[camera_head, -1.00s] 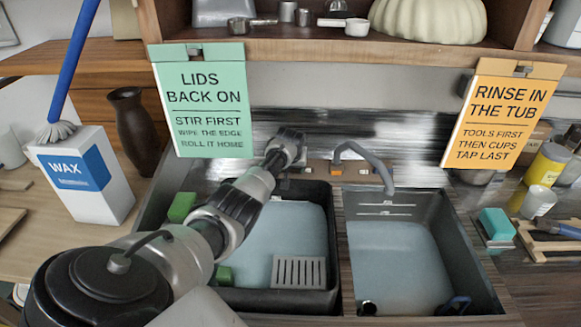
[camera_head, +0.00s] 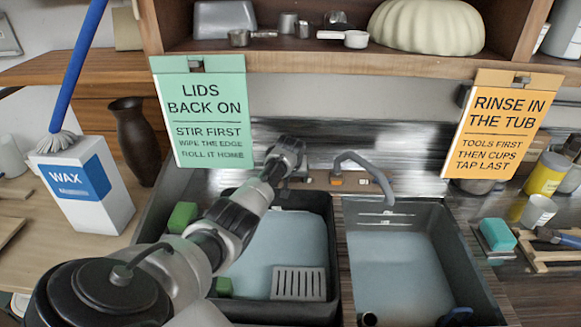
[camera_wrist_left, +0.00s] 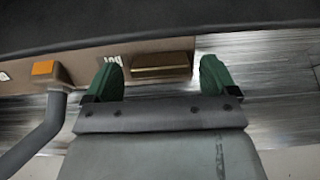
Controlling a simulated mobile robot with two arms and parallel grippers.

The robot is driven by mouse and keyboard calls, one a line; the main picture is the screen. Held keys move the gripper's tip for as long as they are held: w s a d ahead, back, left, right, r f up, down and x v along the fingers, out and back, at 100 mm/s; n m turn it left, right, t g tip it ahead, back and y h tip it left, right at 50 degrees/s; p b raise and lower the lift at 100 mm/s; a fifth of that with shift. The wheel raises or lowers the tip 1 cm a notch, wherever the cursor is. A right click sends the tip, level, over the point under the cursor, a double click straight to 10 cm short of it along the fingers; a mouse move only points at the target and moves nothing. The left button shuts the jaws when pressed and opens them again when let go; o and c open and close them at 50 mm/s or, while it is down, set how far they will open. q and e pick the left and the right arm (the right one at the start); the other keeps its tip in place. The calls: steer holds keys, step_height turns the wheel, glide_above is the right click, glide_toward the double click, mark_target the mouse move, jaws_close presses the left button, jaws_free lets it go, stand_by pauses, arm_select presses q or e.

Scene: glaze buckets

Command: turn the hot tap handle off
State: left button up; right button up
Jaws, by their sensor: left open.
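My left gripper (camera_head: 291,160) reaches in over the left basin to the back ledge, beside the grey tap spout (camera_head: 365,168). In the left wrist view its two green fingers (camera_wrist_left: 160,82) are open and apart. The brass-coloured hot tap handle (camera_wrist_left: 161,70), a flat bar on a tan block, shows between the fingertips with a small dark label beside it. I cannot tell whether a finger touches it. In the head view my gripper hides this handle. The spout also shows at the left of the wrist view (camera_wrist_left: 38,130). My right gripper is not in view.
The left basin (camera_head: 333,250) and right basin (camera_head: 432,215) hold pale water. A green sign (camera_head: 203,110) and an orange sign (camera_head: 500,125) hang from the shelf above. A wax box (camera_head: 85,190) stands at left. An orange mark (camera_wrist_left: 43,68) sits near the spout.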

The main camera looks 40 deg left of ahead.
arm_select(q)
steer(key=v, duration=0.9)
steer(key=shift+s+r, duration=0.2)
steer(key=shift+r, duration=0.1)
steer(key=shift+d+f, duration=0.1)
steer(key=shift+d, duration=0.1)
